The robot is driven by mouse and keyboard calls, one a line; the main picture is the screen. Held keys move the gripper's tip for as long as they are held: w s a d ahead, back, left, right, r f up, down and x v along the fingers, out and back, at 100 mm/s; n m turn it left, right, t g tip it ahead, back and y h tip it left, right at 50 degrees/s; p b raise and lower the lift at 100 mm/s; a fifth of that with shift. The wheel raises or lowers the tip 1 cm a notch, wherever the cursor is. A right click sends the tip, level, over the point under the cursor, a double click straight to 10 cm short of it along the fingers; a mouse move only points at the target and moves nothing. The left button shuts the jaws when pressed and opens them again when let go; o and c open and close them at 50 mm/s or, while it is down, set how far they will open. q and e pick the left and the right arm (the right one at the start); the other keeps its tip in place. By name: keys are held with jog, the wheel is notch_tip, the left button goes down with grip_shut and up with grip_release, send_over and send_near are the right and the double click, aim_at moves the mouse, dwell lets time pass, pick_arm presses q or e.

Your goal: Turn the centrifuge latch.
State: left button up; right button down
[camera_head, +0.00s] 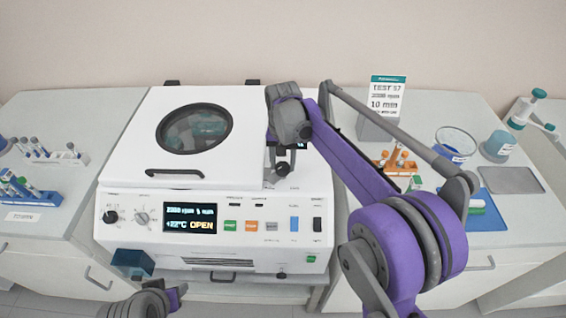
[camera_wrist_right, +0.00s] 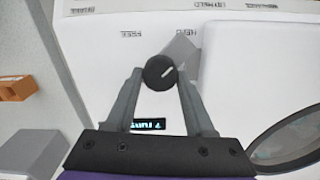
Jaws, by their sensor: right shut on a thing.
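The centrifuge (camera_head: 120,205) stands on the bench, its lid (camera_head: 230,105) down and its screen (camera_head: 190,219) reading OPEN. The latch is a round dark knob (camera_head: 282,168) on the right part of its top.
Tube racks stand at the left (camera_head: 60,158) and, in orange, at the right (camera_head: 396,163). A sign (camera_head: 385,105) stands behind my right arm. A blue mat (camera_head: 487,212) and a grey tray (camera_head: 511,180) lie at the right. A dark blue box (camera_head: 132,262) shows at the centrifuge's front left.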

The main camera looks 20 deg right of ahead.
aim_at(282, 165)
jog(key=n, duration=0.4)
jog(key=shift+n, duration=0.3)
jog(key=n, duration=0.4)
jog(key=shift+a, duration=0.15)
jog(key=shift+n, duration=0.4)
jog(key=shift+c, duration=1.3)
grip_release()
notch_tip(282, 165, up, 11)
